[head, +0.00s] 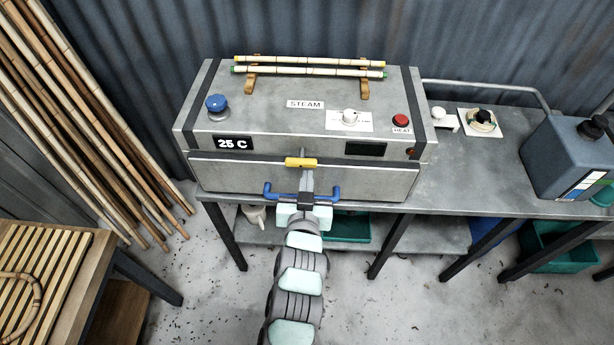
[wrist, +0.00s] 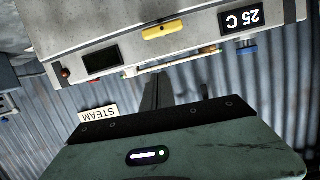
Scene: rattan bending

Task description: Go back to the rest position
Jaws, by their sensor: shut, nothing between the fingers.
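My gripper (head: 307,182) is in front of the grey steam box (head: 215,172), just below its yellow latch (head: 300,163). It is shut and empty. In the wrist view, the dark fingers of my gripper (wrist: 160,92) point away from the camera, and the box front appears upside down above them. Whether the fingertips touch the box I cannot tell. My arm reaches up from the bottom of the head view. A blue bar (head: 330,194) shows on both sides of my gripper; what it belongs to is unclear.
Two bamboo poles (head: 310,60) rest on wooden holders on the box. The box has a blue button (head: 216,103), white knob (head: 350,116) and red button (head: 401,120); its display (head: 233,143) reads 25 C. A blue jug (head: 565,160) stands right. Long canes (head: 85,120) lean left beside a slatted bench (head: 45,270).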

